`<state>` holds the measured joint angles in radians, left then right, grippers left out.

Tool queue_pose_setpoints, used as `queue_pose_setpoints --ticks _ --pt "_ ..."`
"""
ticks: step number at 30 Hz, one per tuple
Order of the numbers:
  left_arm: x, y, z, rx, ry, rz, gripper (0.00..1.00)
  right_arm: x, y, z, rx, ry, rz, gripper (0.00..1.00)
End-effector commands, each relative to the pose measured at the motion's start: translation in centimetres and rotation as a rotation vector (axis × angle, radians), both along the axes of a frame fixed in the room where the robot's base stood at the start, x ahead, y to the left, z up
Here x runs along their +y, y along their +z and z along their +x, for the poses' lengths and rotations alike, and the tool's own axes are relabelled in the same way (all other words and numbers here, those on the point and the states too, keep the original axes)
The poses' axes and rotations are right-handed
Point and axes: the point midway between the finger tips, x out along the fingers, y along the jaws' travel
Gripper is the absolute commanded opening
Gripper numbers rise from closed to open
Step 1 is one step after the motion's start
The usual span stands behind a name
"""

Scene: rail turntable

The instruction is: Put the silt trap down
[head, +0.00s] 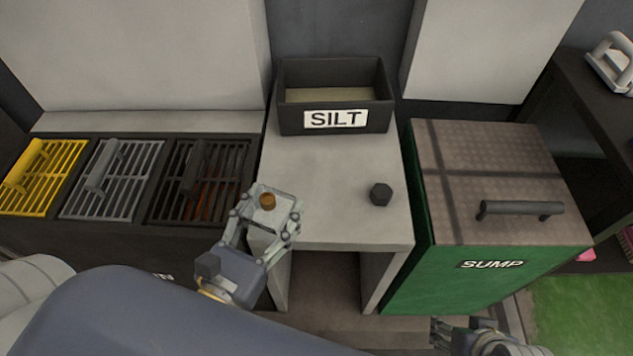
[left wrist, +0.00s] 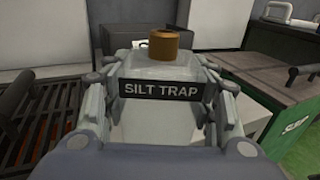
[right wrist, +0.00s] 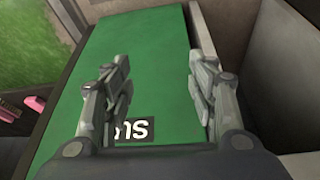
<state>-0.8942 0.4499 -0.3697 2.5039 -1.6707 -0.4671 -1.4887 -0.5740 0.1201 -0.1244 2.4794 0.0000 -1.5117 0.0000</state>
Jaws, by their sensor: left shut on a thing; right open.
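The silt trap (left wrist: 165,68) is a clear-grey box with a black SILT TRAP label and an orange-brown knob on top. In the head view the silt trap (head: 284,200) is at the front left of the grey worktop (head: 335,165). My left gripper (head: 265,220) is shut on it, with a finger on each side in the left wrist view (left wrist: 160,100). I cannot tell whether its underside touches the worktop. My right gripper (right wrist: 158,80) is open and empty, in front of the green sump; it shows at the bottom of the head view (head: 470,335).
A dark SILT bin (head: 290,115) stands at the back of the worktop. A black hexagonal knob (head: 381,194) sits at the right. Yellow, grey and dark grates (head: 45,178) lie to the left. The green SUMP box (head: 455,195) with a handled lid is to the right. The worktop's middle is clear.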

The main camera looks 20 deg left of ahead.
Motion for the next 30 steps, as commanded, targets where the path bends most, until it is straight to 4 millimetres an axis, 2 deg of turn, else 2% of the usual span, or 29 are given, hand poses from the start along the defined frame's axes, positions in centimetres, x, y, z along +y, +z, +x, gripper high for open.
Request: queue_pose_setpoints --ticks 3,7,15,18,25,30 --pt "-0.5 0.2 1.6 -0.011 -0.003 -0.004 0.18 0.4 0.1 1.2 -0.051 0.005 0.011 0.53" --pt "-1.1 0.3 4.0 -0.010 -0.004 -0.002 0.18 -0.5 0.3 -1.8 0.074 -0.006 -0.014 0.53" --pt "-2.4 -0.4 8.9 -0.008 -0.004 -0.001 0.18 -0.4 1.5 -1.7 0.074 -0.006 -0.013 0.53" --pt "-2.7 -0.7 10.4 -0.007 -0.004 0.000 0.18 -0.4 1.3 -1.6 0.075 -0.006 -0.014 0.53" --pt "-3.1 -1.3 11.5 -0.002 -0.005 0.000 0.18 -0.4 0.7 -1.6 0.076 -0.005 -0.014 0.53" --pt "-3.0 -3.6 11.4 0.000 -0.004 -0.001 0.18 -0.4 -0.8 -1.7 0.080 -0.005 -0.015 0.53"
